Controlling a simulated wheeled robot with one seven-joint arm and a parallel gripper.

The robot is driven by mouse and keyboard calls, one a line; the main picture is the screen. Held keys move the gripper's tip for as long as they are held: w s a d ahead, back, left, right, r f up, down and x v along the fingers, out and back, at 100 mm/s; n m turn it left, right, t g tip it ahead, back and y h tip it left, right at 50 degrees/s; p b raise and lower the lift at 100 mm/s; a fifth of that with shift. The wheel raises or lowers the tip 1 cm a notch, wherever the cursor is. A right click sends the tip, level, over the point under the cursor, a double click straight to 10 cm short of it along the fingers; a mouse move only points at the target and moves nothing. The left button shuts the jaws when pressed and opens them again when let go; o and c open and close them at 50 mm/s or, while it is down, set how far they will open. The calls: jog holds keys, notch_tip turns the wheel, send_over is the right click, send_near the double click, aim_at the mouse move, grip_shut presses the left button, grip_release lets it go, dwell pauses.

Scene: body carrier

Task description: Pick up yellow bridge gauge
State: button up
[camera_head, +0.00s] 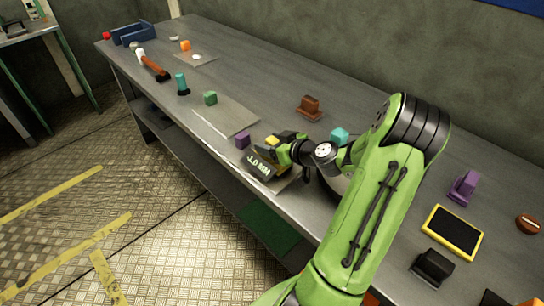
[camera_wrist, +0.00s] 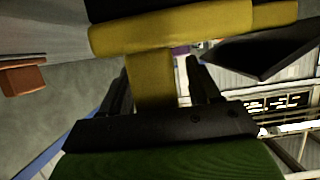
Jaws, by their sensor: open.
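The yellow bridge gauge (camera_wrist: 170,32) fills the top of the wrist view as a wide yellow bar with a narrower stem below it. Its stem stands between the two dark fingers of my gripper (camera_wrist: 158,80), which are open around it. I cannot tell whether either finger touches the stem. In the head view my gripper (camera_head: 286,150) is low over the front edge of the bench, and a small yellow part of the gauge (camera_head: 272,141) shows beside it. The rest of the gauge there is hidden by the gripper or hard to tell apart from it.
On the grey bench (camera_head: 240,75), a purple block (camera_head: 242,141) stands close left of my gripper, and a teal block (camera_head: 339,136) and brown piece (camera_head: 309,108) stand behind. A green block (camera_head: 210,98), teal-topped piece (camera_head: 182,84) and hammer (camera_head: 153,67) lie further left. A yellow-framed tablet (camera_head: 452,232) lies right.

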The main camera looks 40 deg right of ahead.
jog(key=shift+s, duration=0.1)
jog(key=shift+c, duration=0.3)
jog(key=shift+r, duration=0.1)
grip_shut()
